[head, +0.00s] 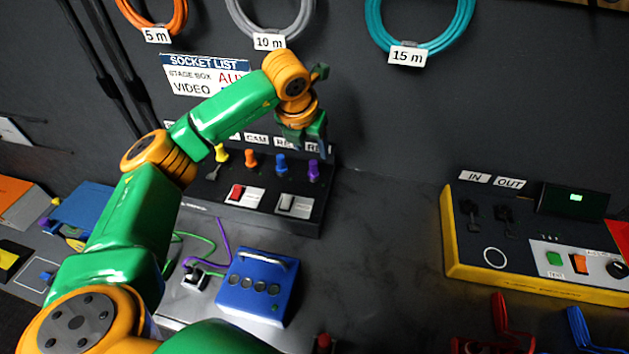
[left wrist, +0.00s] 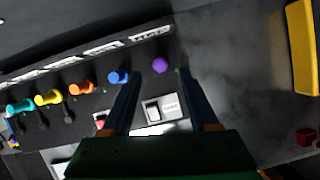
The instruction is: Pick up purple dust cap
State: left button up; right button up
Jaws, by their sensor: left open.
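The purple dust cap (head: 313,172) stands at the right end of a row of coloured caps on the black socket panel (head: 262,212). In the left wrist view the purple dust cap (left wrist: 160,65) shows just beyond and between the fingertips. My left gripper (head: 314,146) is open and empty, just above the purple cap in the head view. In the left wrist view its two fingers (left wrist: 159,80) are spread apart. I see no clear contact with the cap. My right gripper is not in view.
A blue cap (head: 281,164), an orange cap (head: 251,159) and a yellow cap (head: 221,153) stand left of it. A red switch (head: 237,192) and a pale switch (head: 294,205) are in front. A blue box (head: 257,285) and a yellow-edged tester (head: 520,250) lie on the grey worktop.

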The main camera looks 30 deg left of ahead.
aim_at(313, 162)
pick_arm(q)
jog(key=p+x, duration=0.1)
jog(key=x, duration=0.1)
jog(key=p+x, duration=0.1)
jog(key=x, duration=0.2)
jog(key=p+x, duration=0.1)
jog(key=x, duration=0.1)
jog(key=shift+s+a+f, duration=0.2)
jog(key=shift+s+f, duration=0.05)
jog(key=shift+f, duration=0.05)
jog(key=shift+w+f, duration=0.1)
grip_shut()
